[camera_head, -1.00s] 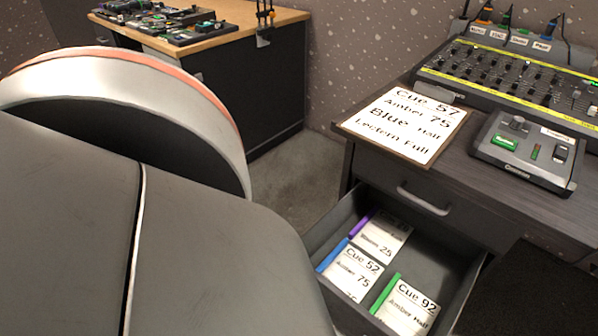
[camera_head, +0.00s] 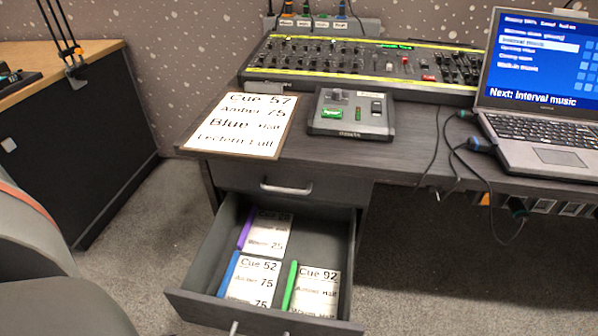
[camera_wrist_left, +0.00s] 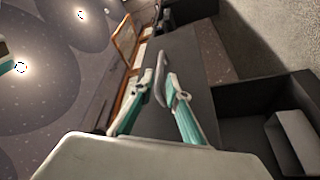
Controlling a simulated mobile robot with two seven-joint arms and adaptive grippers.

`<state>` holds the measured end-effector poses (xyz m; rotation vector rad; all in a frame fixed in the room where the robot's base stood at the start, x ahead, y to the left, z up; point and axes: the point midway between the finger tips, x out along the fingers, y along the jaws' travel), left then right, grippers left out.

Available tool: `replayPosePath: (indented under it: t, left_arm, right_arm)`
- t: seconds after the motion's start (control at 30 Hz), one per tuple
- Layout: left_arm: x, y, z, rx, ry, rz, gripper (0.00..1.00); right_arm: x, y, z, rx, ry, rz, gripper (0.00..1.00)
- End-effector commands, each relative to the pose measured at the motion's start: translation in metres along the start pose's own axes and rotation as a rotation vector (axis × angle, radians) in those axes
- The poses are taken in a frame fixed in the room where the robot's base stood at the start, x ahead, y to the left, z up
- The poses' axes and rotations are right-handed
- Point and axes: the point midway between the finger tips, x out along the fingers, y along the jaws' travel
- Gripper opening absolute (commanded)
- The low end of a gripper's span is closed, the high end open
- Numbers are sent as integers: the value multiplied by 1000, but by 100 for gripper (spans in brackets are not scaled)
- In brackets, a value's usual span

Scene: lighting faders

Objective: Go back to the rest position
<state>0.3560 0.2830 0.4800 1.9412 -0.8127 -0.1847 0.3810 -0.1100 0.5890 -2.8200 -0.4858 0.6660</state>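My left gripper (camera_wrist_left: 160,78) shows only in the left wrist view. Its two teal-padded fingers are apart with nothing gripped. A curved drawer handle (camera_wrist_left: 161,86) appears between the fingertips there; I cannot tell how far beyond them it lies. In the head view this handle (camera_head: 287,188) is on the closed upper drawer front. Below it the lower drawer (camera_head: 334,232) stands open, with cue cards (camera_head: 253,279) and coloured strips inside. My right gripper is in neither view.
On the desk are a cue board (camera_head: 238,125), a small control box (camera_head: 351,113), a fader console (camera_head: 365,62) and a laptop (camera_head: 540,75) with cables. A wooden-topped cabinet (camera_head: 105,120) stands at left. Carpet (camera_head: 150,235) lies clear between cabinet and drawer.

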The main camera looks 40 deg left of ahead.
Motion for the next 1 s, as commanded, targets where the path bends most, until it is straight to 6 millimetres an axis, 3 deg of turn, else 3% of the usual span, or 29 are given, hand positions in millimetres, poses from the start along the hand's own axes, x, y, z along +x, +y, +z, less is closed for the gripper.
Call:
replayPosePath:
  t: [0.2, 0.4, 1.0]
  left_arm:
    - [34, 0, -1, 2, 2, 2, 15]
    - [49, 0, 0, 0, 1, 0, 15]
    - [48, -6, 4, 6, -12, -12, 15]
  right_arm:
    - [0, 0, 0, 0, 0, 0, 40]
    - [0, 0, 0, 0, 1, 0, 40]
    - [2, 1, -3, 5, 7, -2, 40]
